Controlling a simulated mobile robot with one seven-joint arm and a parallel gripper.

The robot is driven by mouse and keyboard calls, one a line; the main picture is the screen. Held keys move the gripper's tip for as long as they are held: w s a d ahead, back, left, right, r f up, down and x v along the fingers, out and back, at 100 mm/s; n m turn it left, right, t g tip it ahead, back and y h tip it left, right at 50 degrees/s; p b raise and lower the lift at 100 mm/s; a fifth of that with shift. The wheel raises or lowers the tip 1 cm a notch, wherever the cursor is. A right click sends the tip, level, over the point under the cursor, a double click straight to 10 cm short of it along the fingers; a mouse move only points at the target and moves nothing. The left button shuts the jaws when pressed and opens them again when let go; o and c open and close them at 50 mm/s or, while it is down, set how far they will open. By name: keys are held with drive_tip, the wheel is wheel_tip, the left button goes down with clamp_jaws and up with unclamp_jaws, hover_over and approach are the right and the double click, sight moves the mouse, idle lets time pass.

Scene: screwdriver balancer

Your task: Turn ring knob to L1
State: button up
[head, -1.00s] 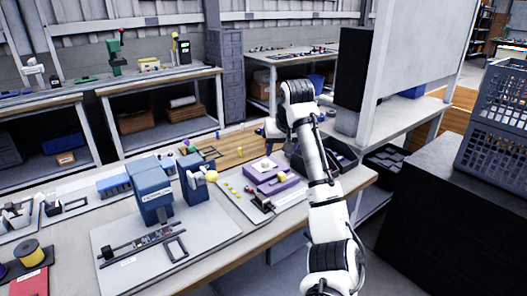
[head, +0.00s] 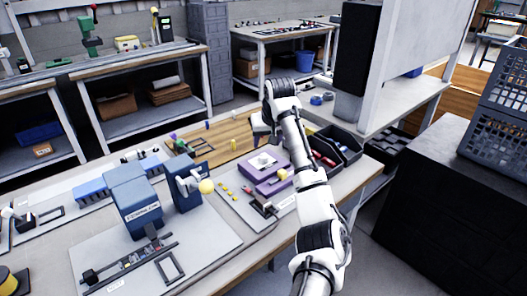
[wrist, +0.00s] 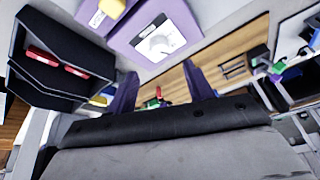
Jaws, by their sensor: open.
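I cannot read an L1 mark. My gripper (head: 260,128) is just beyond the device in the head view, apart from the knobs. In the wrist view my gripper (wrist: 160,80) has its two dark purple fingers spread, with nothing between them.
Black bins (head: 337,146) with red items stand right of the device, beside my arm; a bin also shows in the wrist view (wrist: 42,83). Blue machines (head: 135,203) stand to the left. A wooden board (head: 225,147) lies behind.

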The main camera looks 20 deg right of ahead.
sight(263, 156)
drive_tip(key=p+x, duration=0.1)
drive_tip(key=x, duration=0.6)
drive_tip(key=shift+w+f, duration=0.2)
drive_tip(key=shift+f, duration=0.2)
drive_tip(key=shift+c, duration=0.3)
drive_tip(key=c, duration=0.9)
